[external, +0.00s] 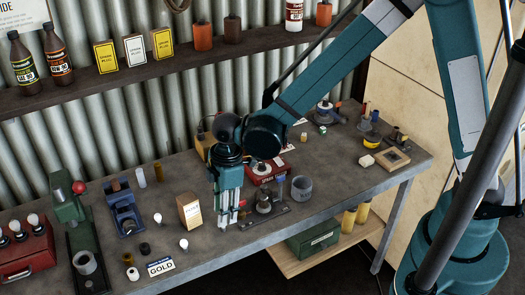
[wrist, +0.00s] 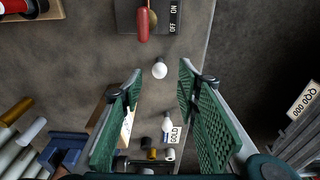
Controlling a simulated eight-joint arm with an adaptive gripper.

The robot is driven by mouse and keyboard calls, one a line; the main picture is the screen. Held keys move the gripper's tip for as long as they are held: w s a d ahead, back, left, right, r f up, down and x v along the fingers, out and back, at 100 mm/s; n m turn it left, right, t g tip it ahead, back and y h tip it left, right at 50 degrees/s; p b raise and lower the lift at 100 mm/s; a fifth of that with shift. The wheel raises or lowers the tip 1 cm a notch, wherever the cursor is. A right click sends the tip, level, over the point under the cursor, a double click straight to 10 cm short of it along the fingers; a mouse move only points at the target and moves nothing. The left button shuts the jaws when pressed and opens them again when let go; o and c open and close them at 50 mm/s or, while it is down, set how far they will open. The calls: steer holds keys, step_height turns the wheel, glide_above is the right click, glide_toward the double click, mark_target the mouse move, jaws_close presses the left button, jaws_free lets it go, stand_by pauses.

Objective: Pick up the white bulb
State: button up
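A white bulb (wrist: 159,70) is on the bench in the wrist view, beside a dark switch plate (wrist: 160,16) marked OFF and ON. My gripper (external: 228,219) points down at the bench in the external view; its fingers are apart and nothing shows held between them. The bulb appears in the gap between the fingertips in the wrist view, with no visible contact. In the external view I cannot clearly make out that bulb by the fingers. Another white bulb (external: 183,244) sits left of the gripper, and a further one (external: 158,218) stands farther left.
A cardboard box (external: 190,211) stands close left of my gripper. The switch plate's levers (external: 264,202) and a grey cup (external: 301,188) stand to the right. A GOLD sign (external: 160,267) lies near the front edge. A red case (external: 28,257) with bulbs is far left.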

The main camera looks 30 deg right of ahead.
steer(key=shift+a+f, duration=0.15)
steer(key=shift+f, duration=1.05)
steer(key=shift+a+f, duration=0.1)
steer(key=shift+f, duration=1.05)
steer(key=shift+c, duration=0.3)
steer(key=c, duration=0.7)
